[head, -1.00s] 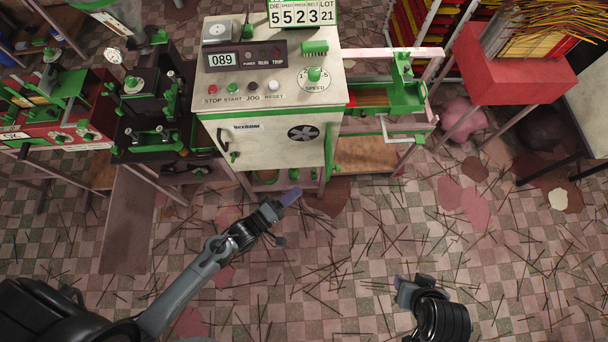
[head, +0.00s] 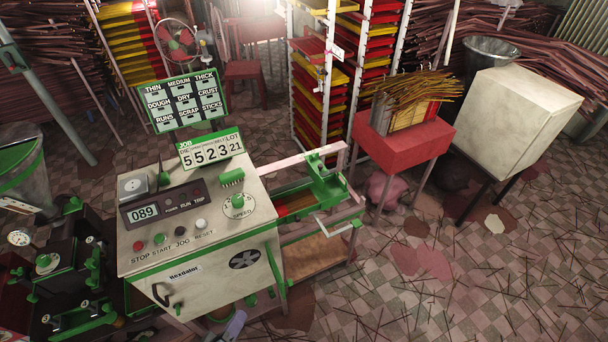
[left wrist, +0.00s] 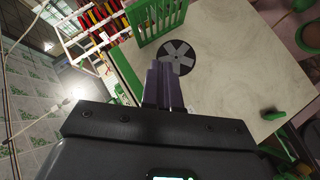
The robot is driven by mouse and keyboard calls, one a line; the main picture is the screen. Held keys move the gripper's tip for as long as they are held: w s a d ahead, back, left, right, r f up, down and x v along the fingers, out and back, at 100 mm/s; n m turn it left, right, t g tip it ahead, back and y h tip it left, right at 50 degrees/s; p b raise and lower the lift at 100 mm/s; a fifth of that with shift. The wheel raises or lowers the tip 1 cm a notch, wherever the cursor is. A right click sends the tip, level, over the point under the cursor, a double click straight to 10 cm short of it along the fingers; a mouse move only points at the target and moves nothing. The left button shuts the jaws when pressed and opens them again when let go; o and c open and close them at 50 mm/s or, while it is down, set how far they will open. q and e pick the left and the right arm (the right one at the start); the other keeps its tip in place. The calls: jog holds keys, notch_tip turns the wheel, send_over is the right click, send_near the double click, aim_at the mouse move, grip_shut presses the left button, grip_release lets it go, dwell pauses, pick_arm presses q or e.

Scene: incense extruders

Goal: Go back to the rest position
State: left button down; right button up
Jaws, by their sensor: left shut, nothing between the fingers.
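My left gripper (head: 234,325) shows only partly at the bottom edge of the head view, low in front of the white control cabinet (head: 205,262). In the left wrist view its two fingers (left wrist: 163,82) are together with nothing between them. They point at the cabinet's front panel (left wrist: 235,75), near the black round fan vent (left wrist: 179,57). I cannot tell the exact gap to the panel. My right gripper is outside the head view.
A green-edged conveyor (head: 330,190) juts from the cabinet's right side. A dark green press (head: 65,270) stands left. A red box of incense sticks (head: 410,140) and a white cabinet (head: 520,105) stand at the right. Sticks litter the floor (head: 470,290).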

pick_arm(q)
jog(key=s+a+m+g+y, duration=0.4)
jog(key=s+a+m+g, duration=0.2)
jog(key=s+m+g, duration=0.45)
notch_tip(320, 180, up, 22)
jog(key=s+t+p, duration=0.1)
jog(key=p, duration=2)
notch_tip(320, 180, down, 49)
jog(key=b, duration=4.9)
jog(key=shift+s+d+f+n, duration=0.15)
jog(key=shift+d+n, duration=0.1)
jog(key=shift+n, duration=0.2)
notch_tip(320, 180, up, 48)
jog(key=p, duration=4.8)
